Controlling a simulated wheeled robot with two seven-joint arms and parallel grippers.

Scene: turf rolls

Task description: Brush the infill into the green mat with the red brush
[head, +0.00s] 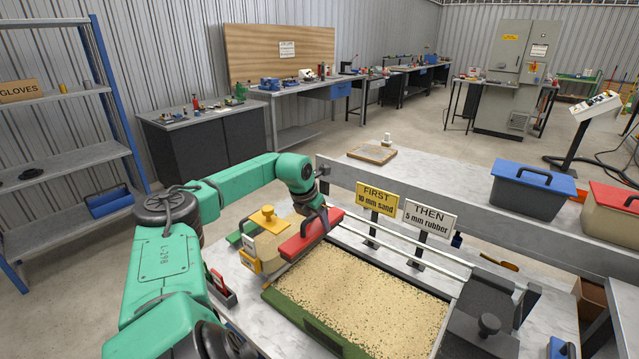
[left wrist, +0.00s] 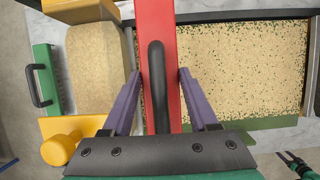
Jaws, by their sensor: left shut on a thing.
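The red brush (head: 308,238) is a long red bar with a dark handle, over the left end of the mat. My left gripper (head: 318,217) is shut on it; in the left wrist view its fingers (left wrist: 160,85) are on both sides of the red bar (left wrist: 153,25). Sand-coloured infill (head: 370,290) with dark green specks covers most of the green mat (head: 318,328), whose green front edge shows bare. I cannot tell if the bristles touch the infill. A small teal and dark part at the lower right of the left wrist view may be my right gripper (left wrist: 302,165).
Two signs (head: 378,198) and a rail stand behind the mat. A dark block with a knob (head: 487,325) is at its right. Blue (head: 530,190) and red-lidded (head: 612,208) bins stand on the back bench.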

